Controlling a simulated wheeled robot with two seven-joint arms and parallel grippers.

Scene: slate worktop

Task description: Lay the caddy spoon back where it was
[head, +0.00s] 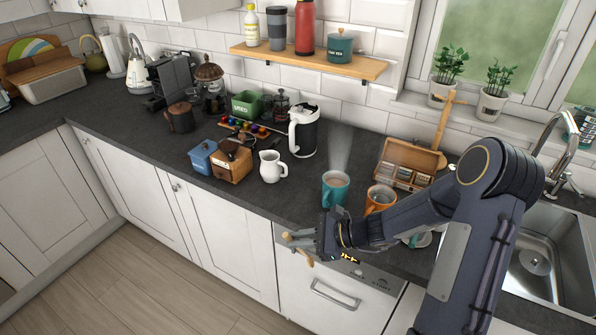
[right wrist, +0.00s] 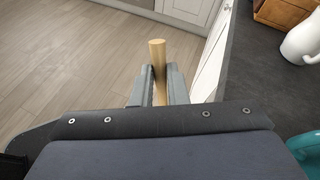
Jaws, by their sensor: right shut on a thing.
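My right gripper (head: 306,242) is shut on the caddy spoon (head: 289,236), of which I see only pale wooden parts. It is held out in front of the worktop's front edge, above the floor. In the right wrist view the spoon shows as a round wooden rod (right wrist: 157,58) standing up between the two fingers (right wrist: 155,88). Its bowl cannot be made out. My left gripper is not in view.
Near my right arm stand a teal mug (head: 335,188) with a drink and an orange mug (head: 380,197). Behind is an open wooden tea box (head: 407,165). A white jug (head: 271,166), kettle (head: 303,131) and wooden grinder (head: 231,162) stand left. The front worktop strip (head: 240,198) is bare.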

